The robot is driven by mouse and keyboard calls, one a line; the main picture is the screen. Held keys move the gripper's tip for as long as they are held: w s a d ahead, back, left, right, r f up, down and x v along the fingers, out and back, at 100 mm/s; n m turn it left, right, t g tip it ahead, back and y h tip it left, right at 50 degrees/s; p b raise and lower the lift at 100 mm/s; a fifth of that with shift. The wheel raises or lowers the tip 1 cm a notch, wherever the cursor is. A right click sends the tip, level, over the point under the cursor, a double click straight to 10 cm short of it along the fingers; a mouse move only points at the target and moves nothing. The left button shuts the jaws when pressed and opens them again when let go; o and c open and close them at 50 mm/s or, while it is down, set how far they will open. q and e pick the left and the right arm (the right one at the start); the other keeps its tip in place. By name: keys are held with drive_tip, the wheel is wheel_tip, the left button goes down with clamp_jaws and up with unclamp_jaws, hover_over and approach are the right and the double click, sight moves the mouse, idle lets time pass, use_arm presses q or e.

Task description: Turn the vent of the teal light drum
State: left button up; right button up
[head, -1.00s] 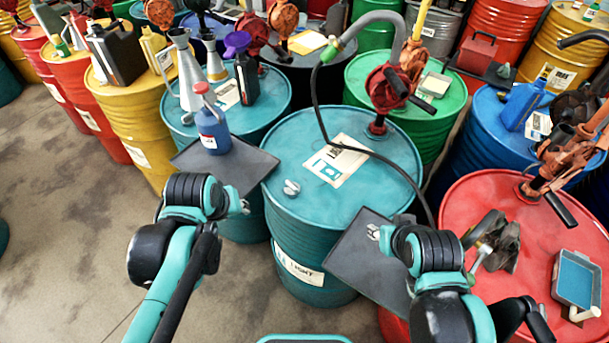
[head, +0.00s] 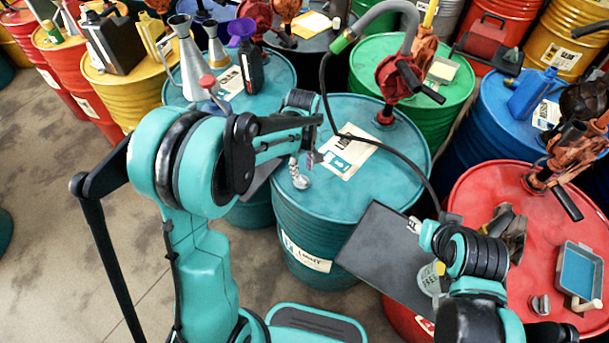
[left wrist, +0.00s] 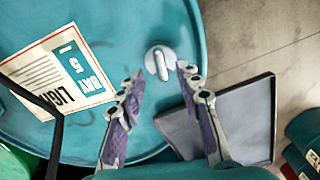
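The teal light drum (head: 375,103) stands in the middle of the head view, with a label on its top. Its vent (left wrist: 158,62) is a small silver cap with a raised bar, near the drum's rim in the left wrist view; in the head view the vent (head: 301,182) shows just below my fingers. My left gripper (head: 302,163) is over the vent; in the left wrist view its fingers (left wrist: 162,78) are spread and empty, one on each side and slightly short of the vent. My right gripper (head: 413,225) is near the dark tray at right; its fingers are too small to judge.
A dark tray (head: 385,252) lies front right. A dark tray (left wrist: 245,118) also shows beside the drum in the left wrist view. A red drum (head: 480,190) stands right.

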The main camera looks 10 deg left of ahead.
sight(302, 178)
use_arm(q)
wheel_tip(302, 178, down, 4)
drive_tip(key=shift+f+b, duration=0.1)
drive_tip(key=shift+b, duration=0.3)
clamp_jaws()
